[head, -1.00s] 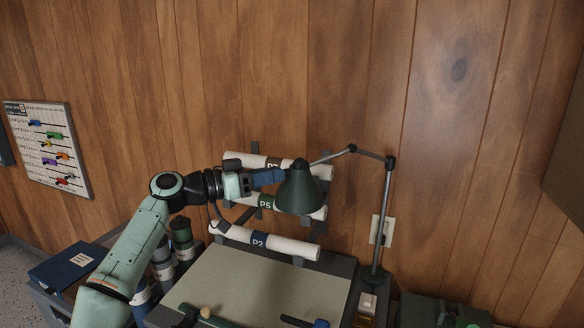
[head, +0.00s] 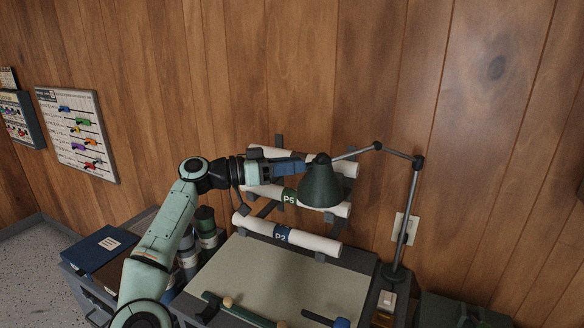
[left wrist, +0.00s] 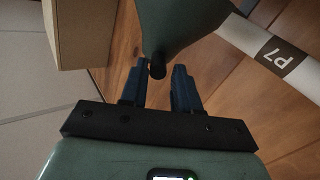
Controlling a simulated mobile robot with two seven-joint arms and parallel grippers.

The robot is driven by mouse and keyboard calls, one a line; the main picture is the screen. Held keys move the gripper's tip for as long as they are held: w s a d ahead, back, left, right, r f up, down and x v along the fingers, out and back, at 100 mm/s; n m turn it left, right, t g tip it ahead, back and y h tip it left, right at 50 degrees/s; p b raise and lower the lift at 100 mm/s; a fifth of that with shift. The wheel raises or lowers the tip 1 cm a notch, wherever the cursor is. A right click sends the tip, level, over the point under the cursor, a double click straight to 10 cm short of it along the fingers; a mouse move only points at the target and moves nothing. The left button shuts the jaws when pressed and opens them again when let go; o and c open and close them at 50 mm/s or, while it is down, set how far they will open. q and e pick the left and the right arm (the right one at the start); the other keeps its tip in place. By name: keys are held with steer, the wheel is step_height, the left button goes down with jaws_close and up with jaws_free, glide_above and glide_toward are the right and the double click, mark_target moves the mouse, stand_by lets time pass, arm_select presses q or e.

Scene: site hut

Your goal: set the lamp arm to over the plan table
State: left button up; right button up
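The desk lamp has a dark green cone shade (head: 321,186) hanging on a thin jointed lamp arm (head: 377,146) from an upright post (head: 410,210). The plan table (head: 285,282) has a pale top. The shade hangs above the table's back part, in front of the roll rack. My left gripper (head: 303,166) reaches in from the left to the top of the shade. My right gripper is not in view.
White plan rolls, such as P2 (head: 306,241), lie in a wall rack behind the shade. A socket (head: 404,229) is behind the post.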

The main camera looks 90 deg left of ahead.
arm_select(q)
steer(key=shift+o, duration=0.5)
steer(key=shift+a+f, duration=0.15)
steer(key=shift+a, duration=0.05)
steer(key=shift+d, duration=0.1)
steer(key=s+d, duration=0.2)
steer(key=s, duration=1.1)
